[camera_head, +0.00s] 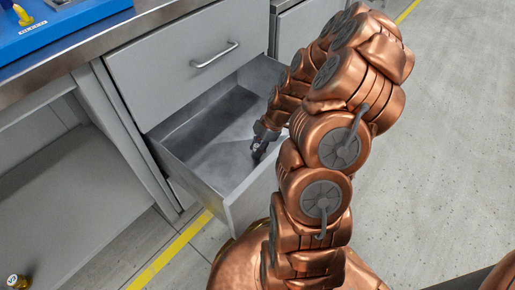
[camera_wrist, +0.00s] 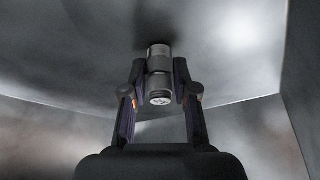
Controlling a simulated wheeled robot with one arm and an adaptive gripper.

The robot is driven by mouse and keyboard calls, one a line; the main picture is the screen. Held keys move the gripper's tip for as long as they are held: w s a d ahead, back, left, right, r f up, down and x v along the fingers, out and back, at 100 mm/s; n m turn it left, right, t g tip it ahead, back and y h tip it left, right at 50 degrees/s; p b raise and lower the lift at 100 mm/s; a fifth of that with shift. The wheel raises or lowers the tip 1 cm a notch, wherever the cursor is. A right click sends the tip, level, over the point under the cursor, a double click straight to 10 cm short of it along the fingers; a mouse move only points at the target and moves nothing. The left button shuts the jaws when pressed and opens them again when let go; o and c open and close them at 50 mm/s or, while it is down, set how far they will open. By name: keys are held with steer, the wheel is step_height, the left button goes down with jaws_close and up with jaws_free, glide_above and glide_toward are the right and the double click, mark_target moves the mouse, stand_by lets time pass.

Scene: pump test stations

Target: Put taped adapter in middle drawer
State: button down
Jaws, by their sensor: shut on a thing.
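The adapter (camera_wrist: 159,88) is a small dark-grey and silver cylinder with a pale end face in the wrist view. My gripper (camera_wrist: 157,82) is shut on it, one finger on each side. Tape on it cannot be made out clearly. An open drawer (camera_head: 240,195) is pulled out below a closed drawer in the head view. My gripper (camera_head: 258,150) reaches down inside the open drawer, over its bare metal floor. In the wrist view the drawer's floor and walls (camera_wrist: 240,104) surround the gripper. Whether the adapter touches the floor I cannot tell.
A closed upper drawer (camera_head: 190,55) with a bar handle sits directly above the open one. A steel worktop (camera_head: 95,38) with a blue station (camera_head: 50,22) is above. An open shelf (camera_head: 75,185) lies to the left. The floor to the right is clear.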

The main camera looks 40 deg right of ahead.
steer(key=shift+f, duration=0.1)
steer(key=c, duration=0.9)
jaws_free()
steer(key=p+v, duration=0.2)
steer(key=v, duration=0.5)
steer(key=shift+r, duration=0.35)
steer(key=shift+r, duration=0.1)
